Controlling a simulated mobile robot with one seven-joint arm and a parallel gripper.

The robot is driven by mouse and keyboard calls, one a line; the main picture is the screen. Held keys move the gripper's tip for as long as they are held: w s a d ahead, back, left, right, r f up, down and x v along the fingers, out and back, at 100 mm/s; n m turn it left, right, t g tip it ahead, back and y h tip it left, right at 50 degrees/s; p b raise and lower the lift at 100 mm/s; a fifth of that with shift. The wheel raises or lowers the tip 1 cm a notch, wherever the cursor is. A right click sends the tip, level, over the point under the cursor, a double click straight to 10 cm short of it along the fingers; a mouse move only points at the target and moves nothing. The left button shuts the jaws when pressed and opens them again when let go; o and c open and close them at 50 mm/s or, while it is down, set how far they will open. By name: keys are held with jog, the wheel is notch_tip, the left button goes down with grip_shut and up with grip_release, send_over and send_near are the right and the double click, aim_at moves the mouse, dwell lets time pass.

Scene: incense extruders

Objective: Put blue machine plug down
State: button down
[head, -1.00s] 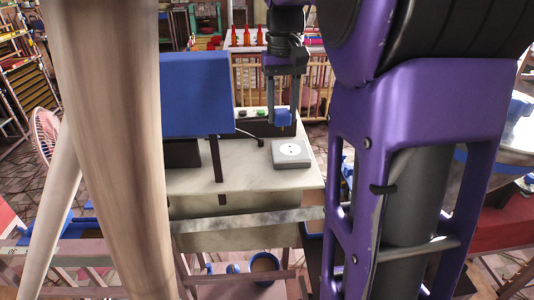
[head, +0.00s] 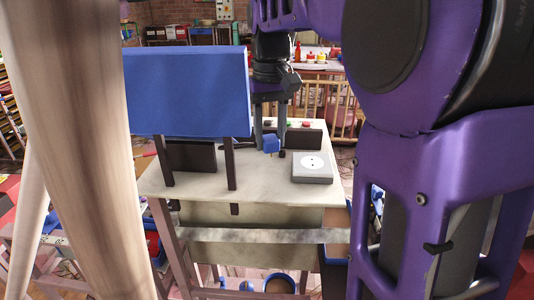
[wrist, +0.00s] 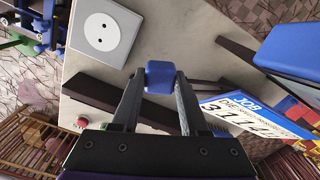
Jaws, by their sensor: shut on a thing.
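The blue machine plug (head: 271,144) is a small blue block between the fingertips of my gripper (head: 270,151). My gripper is shut on it, with a finger on each side. In the wrist view the plug (wrist: 160,76) sits at the ends of both fingers (wrist: 159,84). It is low over the pale work table (head: 258,192); I cannot tell whether it touches the top. The grey socket box (head: 312,178) with a round white outlet is to its right. That socket box also shows at upper left of the wrist view (wrist: 103,38).
A blue panel (head: 187,90) on dark posts stands at the left of the table. A dark block (head: 304,139) with coloured buttons is behind the socket box. A number plate (wrist: 262,117) lies near my gripper's right finger. The table's front middle is clear.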

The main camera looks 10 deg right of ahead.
aim_at(270, 152)
jog(key=shift+f+b, duration=0.4)
jog(key=shift+f, duration=1.4)
jog(key=shift+f, duration=0.1)
jog(key=shift+f, duration=0.5)
jog(key=shift+c, duration=2.1)
grip_release()
notch_tip(270, 152, up, 13)
jog(key=p, duration=0.3)
jog(key=shift+r, duration=0.1)
jog(key=shift+d, duration=0.1)
